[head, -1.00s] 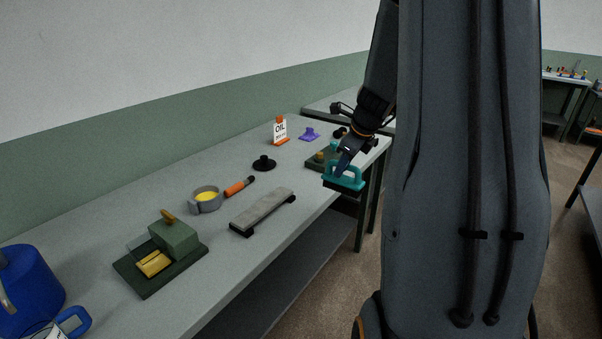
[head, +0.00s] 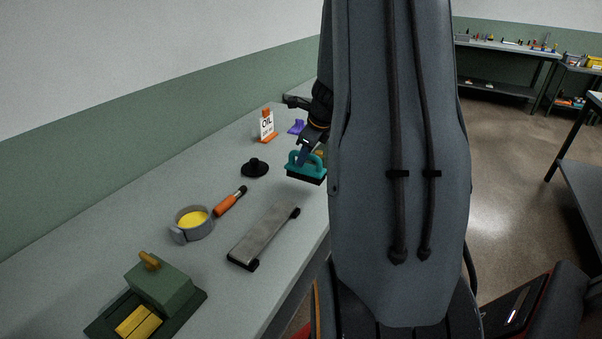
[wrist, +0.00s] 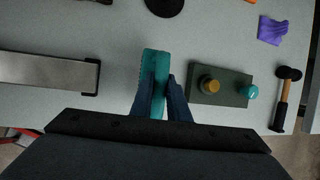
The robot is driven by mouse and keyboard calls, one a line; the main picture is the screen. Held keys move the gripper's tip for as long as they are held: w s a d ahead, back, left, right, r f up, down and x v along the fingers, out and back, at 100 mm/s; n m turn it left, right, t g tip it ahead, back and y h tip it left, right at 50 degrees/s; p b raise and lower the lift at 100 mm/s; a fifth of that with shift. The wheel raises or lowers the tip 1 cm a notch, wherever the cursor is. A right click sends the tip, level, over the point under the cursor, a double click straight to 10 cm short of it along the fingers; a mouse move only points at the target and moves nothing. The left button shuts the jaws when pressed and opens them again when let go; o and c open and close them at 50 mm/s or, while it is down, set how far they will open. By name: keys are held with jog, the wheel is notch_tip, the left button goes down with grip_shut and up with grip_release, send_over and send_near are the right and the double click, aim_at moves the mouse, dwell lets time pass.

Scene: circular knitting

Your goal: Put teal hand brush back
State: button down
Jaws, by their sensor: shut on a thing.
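The teal hand brush (head: 307,167) has a teal handle and a dark bristle block below. My gripper (head: 304,154) is shut on its handle and holds it over the workbench, near the front edge. In the wrist view the brush (wrist: 153,68) stands up between the two dark fingers of my gripper (wrist: 161,98). I cannot tell how far its bristles are above the bench top.
A green board (wrist: 220,87) and a hammer (wrist: 284,98) lie right of the brush.

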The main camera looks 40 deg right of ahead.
aim_at(306, 167)
jog(key=shift+s+d+f, duration=0.15)
jog(key=shift+d+f, duration=0.1)
jog(key=shift+f, duration=0.55)
jog(key=shift+f+b, duration=0.35)
jog(key=shift+f, duration=1.35)
jog(key=shift+f, duration=0.15)
jog(key=c, duration=1.7)
grip_release()
jog(key=shift+a, duration=0.1)
